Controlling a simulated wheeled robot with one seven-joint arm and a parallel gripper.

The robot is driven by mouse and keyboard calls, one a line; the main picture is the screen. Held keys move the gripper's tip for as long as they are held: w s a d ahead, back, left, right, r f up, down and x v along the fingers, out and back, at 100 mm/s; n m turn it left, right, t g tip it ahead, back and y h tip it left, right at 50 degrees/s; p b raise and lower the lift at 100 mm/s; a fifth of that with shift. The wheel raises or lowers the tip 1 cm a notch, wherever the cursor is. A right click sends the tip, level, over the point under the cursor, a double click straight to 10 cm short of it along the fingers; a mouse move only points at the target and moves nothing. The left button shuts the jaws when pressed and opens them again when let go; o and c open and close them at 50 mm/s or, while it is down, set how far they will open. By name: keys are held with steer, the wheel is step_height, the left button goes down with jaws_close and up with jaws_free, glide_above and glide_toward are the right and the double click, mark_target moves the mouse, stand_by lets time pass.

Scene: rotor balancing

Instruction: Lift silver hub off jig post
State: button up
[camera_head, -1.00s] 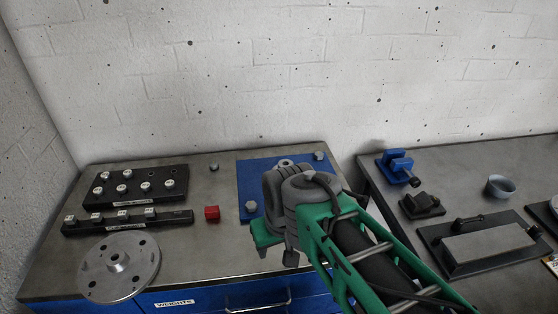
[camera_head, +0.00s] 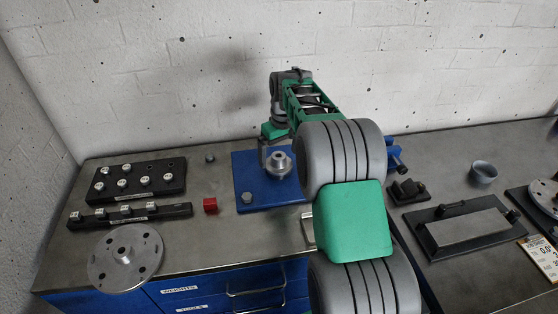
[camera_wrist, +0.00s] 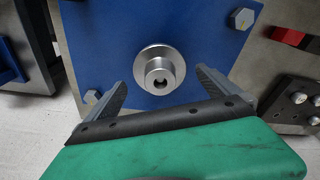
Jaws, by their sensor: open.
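The silver hub (camera_head: 279,162) stands on the blue jig plate (camera_head: 247,172) at the back of the left bench. In the wrist view the hub (camera_wrist: 159,71) is a round flanged piece seen from above, with a dark hole at its centre. The jig post is hardly visible inside it. My gripper (camera_wrist: 161,78) is open, with one finger to each side of the hub and a gap on both sides. In the head view my gripper (camera_head: 264,154) is at the hub's left, partly hidden by my arm.
A red block (camera_head: 210,205), a black weight rack (camera_head: 139,181) and a silver disc (camera_head: 125,257) lie left of the plate. Bolts stand at the plate's corners (camera_head: 247,197). A blue vise (camera_head: 397,152) and a grey bowl (camera_head: 483,172) are on the right bench.

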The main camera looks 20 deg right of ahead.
step_height(320, 180, down, 2)
steer(key=shift+w+f, duration=0.15)
steer(key=shift+f, duration=0.1)
steer(key=shift+c, duration=0.3)
steer(key=shift+r, duration=0.15)
steer(key=c, duration=1.6)
steer(key=shift+c, duration=0.2)
